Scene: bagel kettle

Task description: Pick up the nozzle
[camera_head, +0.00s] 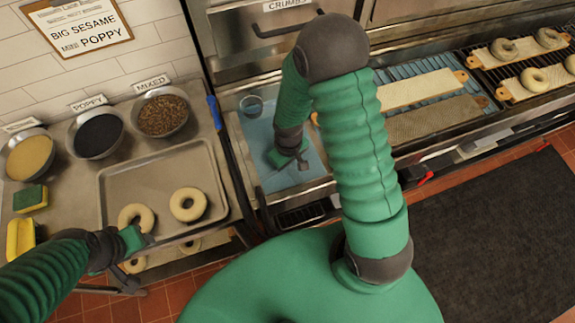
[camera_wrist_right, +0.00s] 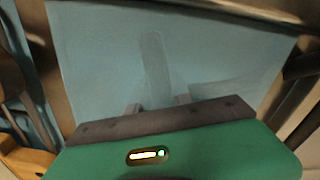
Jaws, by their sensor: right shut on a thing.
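My right gripper (camera_head: 301,162) is low over the blue-floored basin. In the right wrist view its fingers (camera_wrist_right: 158,107) show against the pale blue. A faint grey, long shape (camera_wrist_right: 156,65) runs out from between the fingers. I cannot tell whether this shape is the nozzle or something seen through the water. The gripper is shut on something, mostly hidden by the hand. A blue-handled piece on a black hose (camera_head: 215,112) stands at the basin's left edge, apart from the right gripper. My left gripper (camera_head: 148,241) is at the tray's front edge, its fingers unclear.
Two bagels (camera_head: 188,204) lie on the metal tray (camera_head: 150,178). Topping bowls (camera_head: 97,135) stand behind it. A clear cup (camera_head: 252,106) is in the basin's back left corner. Boards (camera_head: 420,88) and several bagels lie at the right. A dark mat (camera_head: 490,240) covers the floor.

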